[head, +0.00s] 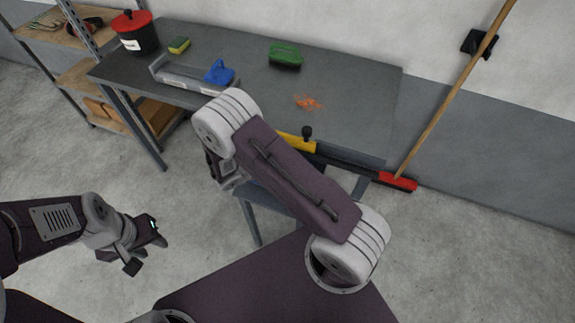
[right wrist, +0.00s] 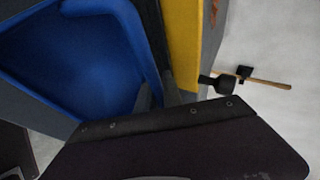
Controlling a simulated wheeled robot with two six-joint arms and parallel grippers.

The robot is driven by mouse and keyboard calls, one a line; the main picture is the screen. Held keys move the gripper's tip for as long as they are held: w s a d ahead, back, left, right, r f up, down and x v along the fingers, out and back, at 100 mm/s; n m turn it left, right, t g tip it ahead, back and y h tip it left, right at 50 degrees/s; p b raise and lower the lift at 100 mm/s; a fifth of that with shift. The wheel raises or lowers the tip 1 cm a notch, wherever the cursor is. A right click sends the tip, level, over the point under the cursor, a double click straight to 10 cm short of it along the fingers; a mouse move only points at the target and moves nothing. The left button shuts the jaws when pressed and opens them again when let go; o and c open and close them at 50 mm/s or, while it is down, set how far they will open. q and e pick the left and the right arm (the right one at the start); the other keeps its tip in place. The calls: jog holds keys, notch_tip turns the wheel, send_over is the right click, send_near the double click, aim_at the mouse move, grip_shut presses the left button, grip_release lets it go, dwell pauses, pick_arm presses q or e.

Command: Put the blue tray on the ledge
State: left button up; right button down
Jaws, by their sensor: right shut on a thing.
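The blue tray (right wrist: 85,55) fills the upper left of the right wrist view, close to the camera, with its hollow inside and raised rim showing. In the head view my right arm covers most of that place. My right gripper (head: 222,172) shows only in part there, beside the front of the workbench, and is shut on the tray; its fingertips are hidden. My left gripper (head: 148,247) is open and empty over the floor at the lower left. I cannot tell which surface is the ledge.
The grey workbench (head: 345,100) carries a red-lidded pot (head: 137,35), sponge (head: 179,45), green brush (head: 286,54), blue item (head: 218,73) and copper scraps (head: 308,102). A yellow bar (head: 296,141) lies at its front, also in the wrist view (right wrist: 182,45). A red broom (head: 398,181) leans right.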

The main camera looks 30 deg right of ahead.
jog(key=shift+f+b, duration=0.3)
jog(key=shift+f, duration=1.65)
jog(key=shift+f, duration=0.1)
jog(key=c, duration=1.5)
grip_release()
